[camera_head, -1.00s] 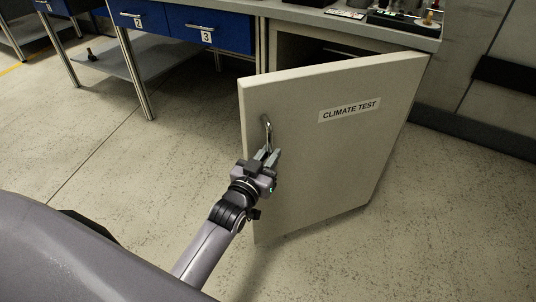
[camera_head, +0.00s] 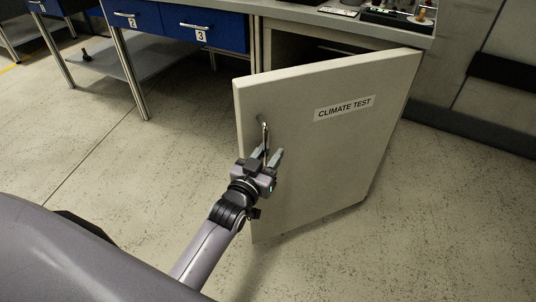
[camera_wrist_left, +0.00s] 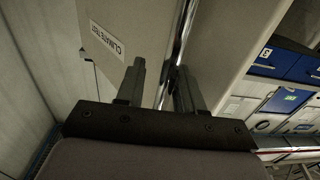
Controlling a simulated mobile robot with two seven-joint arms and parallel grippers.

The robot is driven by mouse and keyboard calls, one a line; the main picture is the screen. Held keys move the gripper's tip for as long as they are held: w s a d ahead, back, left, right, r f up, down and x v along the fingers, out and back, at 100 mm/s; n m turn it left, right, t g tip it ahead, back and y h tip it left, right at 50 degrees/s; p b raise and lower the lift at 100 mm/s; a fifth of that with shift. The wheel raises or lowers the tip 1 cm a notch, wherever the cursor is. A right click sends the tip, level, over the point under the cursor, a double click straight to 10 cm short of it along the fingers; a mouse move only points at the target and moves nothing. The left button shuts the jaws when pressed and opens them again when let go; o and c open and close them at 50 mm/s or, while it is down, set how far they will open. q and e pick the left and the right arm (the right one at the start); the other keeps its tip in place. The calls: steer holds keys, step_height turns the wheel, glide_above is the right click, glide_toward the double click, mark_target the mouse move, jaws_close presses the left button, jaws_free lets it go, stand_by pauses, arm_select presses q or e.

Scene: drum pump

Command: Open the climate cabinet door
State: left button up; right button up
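The climate cabinet door (camera_head: 325,150) is a pale panel labelled "CLIMATE TEST". It stands swung well out from the cabinet (camera_head: 290,45), with a dark gap behind its top edge. Its metal bar handle (camera_head: 265,135) is near the door's left edge. My left gripper (camera_head: 267,153) is at the lower part of the handle with its fingers spread. In the left wrist view, the shiny handle (camera_wrist_left: 184,30) runs between the two parted fingers (camera_wrist_left: 160,72), closer to the right one. Whether a finger touches it cannot be told. My right gripper is not in view.
Blue drawers (camera_head: 205,28) on metal legs stand left of the cabinet. Small items lie on the bench top (camera_head: 400,38) above it. A grey wall with a dark rail (camera_head: 500,75) is at the right. The floor (camera_head: 440,220) around the door is clear.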

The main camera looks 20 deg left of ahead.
arm_select(q)
steer(key=s+p, duration=0.1)
steer(key=s, duration=0.6)
steer(key=shift+p, duration=0.4)
steer(key=shift+s+a, duration=0.1)
